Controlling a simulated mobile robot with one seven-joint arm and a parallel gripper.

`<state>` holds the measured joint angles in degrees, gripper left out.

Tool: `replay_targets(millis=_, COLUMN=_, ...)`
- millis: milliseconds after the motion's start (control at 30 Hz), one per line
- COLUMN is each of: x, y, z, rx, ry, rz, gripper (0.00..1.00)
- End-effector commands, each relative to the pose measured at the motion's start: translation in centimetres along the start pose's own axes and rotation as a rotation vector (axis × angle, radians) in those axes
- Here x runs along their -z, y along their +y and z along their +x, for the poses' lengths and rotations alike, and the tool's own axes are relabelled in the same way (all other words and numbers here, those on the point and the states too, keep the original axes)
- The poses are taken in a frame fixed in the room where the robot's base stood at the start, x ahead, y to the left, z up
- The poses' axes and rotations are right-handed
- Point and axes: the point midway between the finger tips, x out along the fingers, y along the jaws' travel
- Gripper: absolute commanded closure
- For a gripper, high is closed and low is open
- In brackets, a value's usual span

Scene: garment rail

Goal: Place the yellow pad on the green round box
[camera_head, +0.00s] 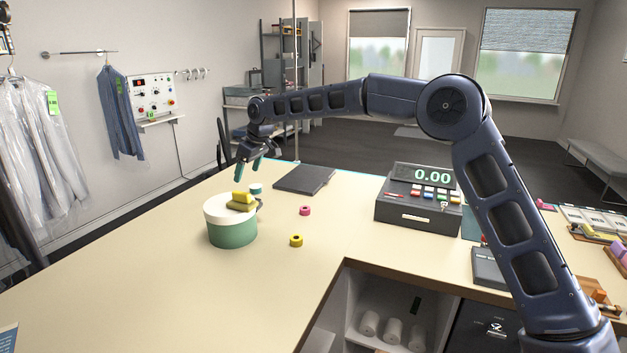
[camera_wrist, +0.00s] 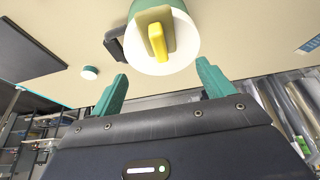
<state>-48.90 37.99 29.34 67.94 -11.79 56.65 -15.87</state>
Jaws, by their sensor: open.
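The green round box (camera_head: 232,230) with a white lid stands on the counter; it also shows in the wrist view (camera_wrist: 143,8). The yellow pad (camera_head: 242,199) lies on the lid, towards its right side in the head view; it shows in the wrist view (camera_wrist: 157,42) too, with a darker yellow-brown base under a bright yellow raised part. My gripper (camera_head: 249,172) is above and behind the box, apart from the pad. In the wrist view its two teal fingers (camera_wrist: 160,85) are spread wide with nothing between them.
A dark item (camera_wrist: 115,42) sits beside the box. A small white-and-teal round item (camera_head: 256,188), pink roll (camera_head: 305,210) and yellow roll (camera_head: 296,241) are nearby. A dark flat slab (camera_head: 304,179) and the cash register (camera_head: 419,200) stand to the right. The front left counter (camera_head: 130,280) is clear.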

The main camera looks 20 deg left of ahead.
Motion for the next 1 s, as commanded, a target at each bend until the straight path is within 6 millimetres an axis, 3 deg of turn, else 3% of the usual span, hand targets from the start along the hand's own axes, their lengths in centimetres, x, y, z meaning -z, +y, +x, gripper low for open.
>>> replay_targets(millis=233, x=-0.2, y=0.2, z=-0.3, rx=-0.004, ry=0.000, rz=0.003, gripper=0.20)
replay_targets(millis=367, x=-1.8, y=1.6, z=-2.3, rx=-0.029, ry=-0.007, rz=0.026, gripper=0.20)
replay_targets(millis=467, x=-4.6, y=3.7, z=-5.3, rx=-0.068, ry=-0.018, rz=0.065, gripper=0.20)
replay_targets(millis=700, x=-13.7, y=8.5, z=-13.2, rx=-0.173, ry=-0.055, rz=0.200, gripper=0.20)
replay_targets(millis=1000, x=-26.7, y=11.7, z=-22.3, rx=-0.295, ry=-0.092, rz=0.400, gripper=0.20)
